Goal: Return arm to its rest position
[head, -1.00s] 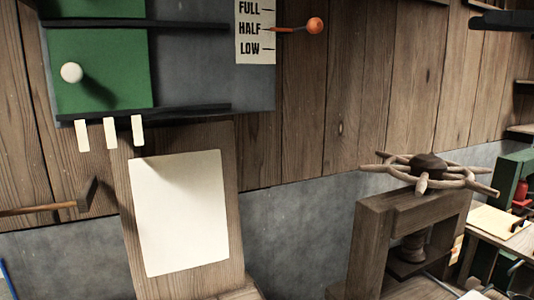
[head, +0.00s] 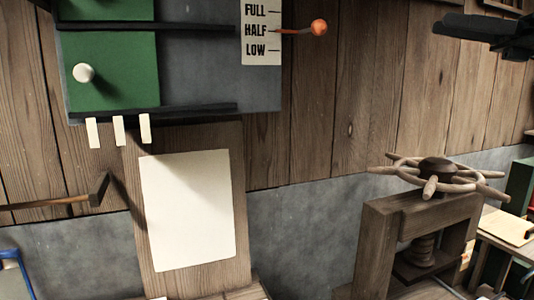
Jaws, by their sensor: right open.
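My right gripper (head: 440,26) shows as a dark shape at the top right, coming in from the right edge. It is open and holds nothing that I can see. It appears in front of the plank wall and apart from the lever. The lever (head: 300,30) has an orange knob and points at HALF on the label (head: 261,32). My left gripper is out of view.
A grey panel with a green sliding door (head: 115,65) hangs at the upper left. A paper sheet (head: 188,210) is on a board below it. A hammer (head: 70,200) is at left. A wooden press with a spoked wheel (head: 437,178) stands at right.

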